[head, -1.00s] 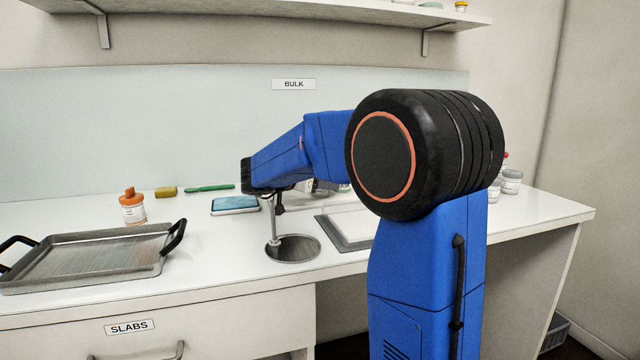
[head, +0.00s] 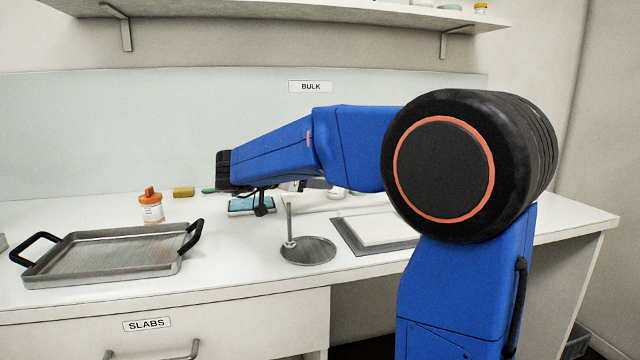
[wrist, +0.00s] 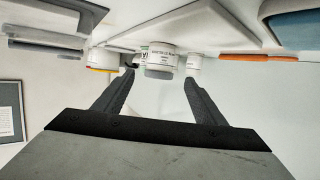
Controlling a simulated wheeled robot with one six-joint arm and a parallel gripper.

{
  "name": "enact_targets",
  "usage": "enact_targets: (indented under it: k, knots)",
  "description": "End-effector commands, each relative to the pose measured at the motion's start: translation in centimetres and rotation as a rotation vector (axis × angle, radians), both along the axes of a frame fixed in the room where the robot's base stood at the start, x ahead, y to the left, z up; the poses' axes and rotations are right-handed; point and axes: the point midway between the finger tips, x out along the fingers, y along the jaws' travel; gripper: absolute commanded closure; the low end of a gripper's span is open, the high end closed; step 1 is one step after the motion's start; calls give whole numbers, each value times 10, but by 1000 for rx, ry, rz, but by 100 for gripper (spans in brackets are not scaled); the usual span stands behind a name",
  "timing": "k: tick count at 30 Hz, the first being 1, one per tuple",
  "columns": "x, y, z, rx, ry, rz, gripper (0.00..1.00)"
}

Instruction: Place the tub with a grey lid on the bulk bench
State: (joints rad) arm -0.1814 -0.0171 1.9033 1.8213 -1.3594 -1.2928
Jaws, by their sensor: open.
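The wrist view looks upside down, with the white bench top along its upper side. In it, a white tub with a grey lid (wrist: 159,62) stands on the bench, its lid towards the lower side of the picture. My gripper (wrist: 157,84) is open, with its two dark fingers apart. The tub appears between the fingertips, and I cannot tell how far beyond them it is. The bulk bench (head: 210,285) fills the head view under a BULK sign (head: 311,87). My arm hides the gripper and the tub there.
Next to the tub are a white container (wrist: 194,65) and a tub with a yellow-and-red rim (wrist: 101,60). On the bench stand a metal tray (head: 105,255), an orange-capped bottle (head: 151,208), a rod stand with round base (head: 307,250) and a grey-edged white slab (head: 385,230). Clear bench shows around the tray.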

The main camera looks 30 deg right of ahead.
Motion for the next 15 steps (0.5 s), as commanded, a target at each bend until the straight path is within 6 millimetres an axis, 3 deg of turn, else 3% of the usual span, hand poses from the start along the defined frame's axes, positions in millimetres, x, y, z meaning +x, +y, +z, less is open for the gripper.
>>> enact_targets:
  k: [5,11,15]
  knots:
    - [-4,13,4,0,0,2,32]
    - [-17,43,16,-2,5,4,32]
    - [-19,39,15,-3,9,-2,32]
